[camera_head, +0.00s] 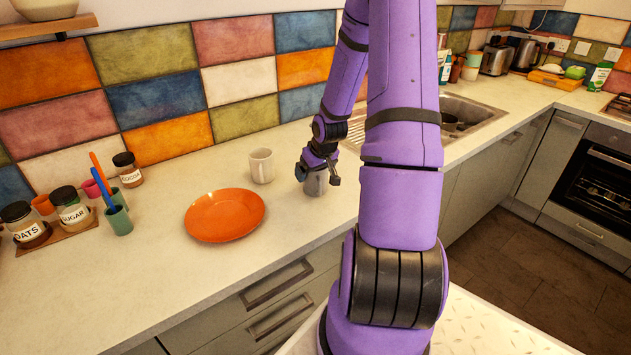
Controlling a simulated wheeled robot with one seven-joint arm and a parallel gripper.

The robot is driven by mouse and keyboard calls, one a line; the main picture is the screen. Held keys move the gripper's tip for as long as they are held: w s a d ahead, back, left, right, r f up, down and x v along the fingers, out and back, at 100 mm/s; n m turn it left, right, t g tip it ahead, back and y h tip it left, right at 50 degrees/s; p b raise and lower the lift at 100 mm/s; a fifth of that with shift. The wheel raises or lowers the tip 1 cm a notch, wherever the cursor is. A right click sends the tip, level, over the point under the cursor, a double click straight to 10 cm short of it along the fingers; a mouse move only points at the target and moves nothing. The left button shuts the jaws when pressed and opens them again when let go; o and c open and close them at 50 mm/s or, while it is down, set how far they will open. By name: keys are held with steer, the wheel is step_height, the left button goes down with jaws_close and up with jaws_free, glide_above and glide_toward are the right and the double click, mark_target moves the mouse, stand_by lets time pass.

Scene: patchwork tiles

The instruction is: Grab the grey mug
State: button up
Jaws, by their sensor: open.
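The grey mug (315,186) stands upright on the pale counter, right of the orange plate. My gripper (318,178) is over the mug from above, its fingers open at the mug's upper part. The gripper hides the mug's rim, and I cannot tell whether the fingers touch it. My purple arm reaches down to it from the right.
A cream mug (261,166) stands close by on the left, behind the orange plate (224,216). Jars on a wooden board and a green cup (119,220) with utensils are at far left. The sink (470,115) lies behind my arm. The front counter strip is clear.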

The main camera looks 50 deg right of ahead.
steer(key=c, duration=1)
steer(key=shift+c, duration=0.2)
